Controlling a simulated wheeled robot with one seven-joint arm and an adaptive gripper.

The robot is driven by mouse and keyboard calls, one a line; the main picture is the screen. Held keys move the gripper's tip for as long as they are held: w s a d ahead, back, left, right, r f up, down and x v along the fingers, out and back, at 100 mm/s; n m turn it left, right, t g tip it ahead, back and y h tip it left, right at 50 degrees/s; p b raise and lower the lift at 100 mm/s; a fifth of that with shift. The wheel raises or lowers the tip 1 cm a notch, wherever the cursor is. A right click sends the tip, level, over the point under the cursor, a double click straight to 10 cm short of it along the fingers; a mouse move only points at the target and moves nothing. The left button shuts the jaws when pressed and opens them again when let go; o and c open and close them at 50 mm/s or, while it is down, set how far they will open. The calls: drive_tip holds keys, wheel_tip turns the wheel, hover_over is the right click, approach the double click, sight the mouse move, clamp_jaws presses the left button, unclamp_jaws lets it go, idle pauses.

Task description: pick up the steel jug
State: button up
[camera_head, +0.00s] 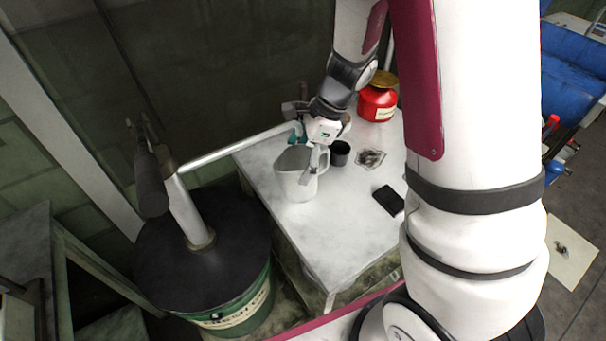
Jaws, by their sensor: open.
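The steel jug (294,180) stands upright on the pale bench top, a light grey open vessel with its handle toward the right. My gripper (308,157) is right at the jug's upper right side, by the rim and handle. Its jaws are open, with one finger showing in front of the jug's right side. The gripper body hides part of the jug's back rim. I cannot tell whether the fingers touch the jug.
A dark cup (340,153) stands just right of the jug. A red canister (377,103) is at the back. A black flat object (388,200) lies at the right. A green drum (246,312) with a pump pipe stands left. The bench front (335,240) is clear.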

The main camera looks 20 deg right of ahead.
drive_tip(key=shift+c, duration=0.3)
drive_tip(key=c, duration=1.9)
drive_tip(key=shift+r, duration=0.15)
drive_tip(key=shift+r+p, duration=0.35)
drive_tip(key=shift+r, duration=1.45)
drive_tip(key=s+d+p, duration=0.1)
drive_tip(key=s+p, duration=0.1)
drive_tip(key=s, duration=0.3)
drive_tip(key=s+d+p, duration=0.1)
drive_tip(key=s+p, duration=0.1)
drive_tip(key=s, duration=0.4)
drive_tip(key=s+d+p, duration=0.1)
drive_tip(key=s+p, duration=0.2)
drive_tip(key=s, duration=0.3)
drive_tip(key=shift+s+d+f, duration=0.1)
drive_tip(key=shift+d, duration=0.1)
